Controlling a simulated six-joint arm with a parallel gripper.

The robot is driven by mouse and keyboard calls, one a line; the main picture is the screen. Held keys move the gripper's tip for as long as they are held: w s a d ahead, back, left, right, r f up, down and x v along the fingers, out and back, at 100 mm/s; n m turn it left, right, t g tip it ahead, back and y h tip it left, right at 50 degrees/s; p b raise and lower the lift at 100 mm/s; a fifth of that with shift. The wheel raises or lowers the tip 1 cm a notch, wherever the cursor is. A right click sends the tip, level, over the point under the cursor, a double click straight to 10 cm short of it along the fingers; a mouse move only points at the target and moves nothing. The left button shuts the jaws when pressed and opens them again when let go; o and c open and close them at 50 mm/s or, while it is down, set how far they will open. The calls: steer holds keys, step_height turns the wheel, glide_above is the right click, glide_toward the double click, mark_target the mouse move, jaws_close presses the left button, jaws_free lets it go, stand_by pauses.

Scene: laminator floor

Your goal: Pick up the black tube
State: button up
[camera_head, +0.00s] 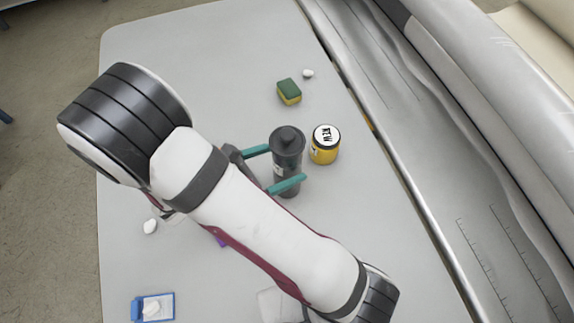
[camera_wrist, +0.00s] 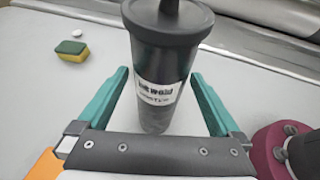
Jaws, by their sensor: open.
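The black tube (camera_head: 287,150) stands upright on the table. A gap shows on both sides between fingers and tube in the wrist view.
A yellow jar (camera_head: 324,150) with a white-topped lid stands close to the right of the tube. A green and yellow sponge (camera_head: 289,92) and a small white piece (camera_head: 308,73) lie farther back. A blue box (camera_head: 153,307) is at front left. The laminator (camera_head: 440,150) borders the table's right edge.

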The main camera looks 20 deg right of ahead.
steer(key=shift+x, duration=0.85)
jaws_close()
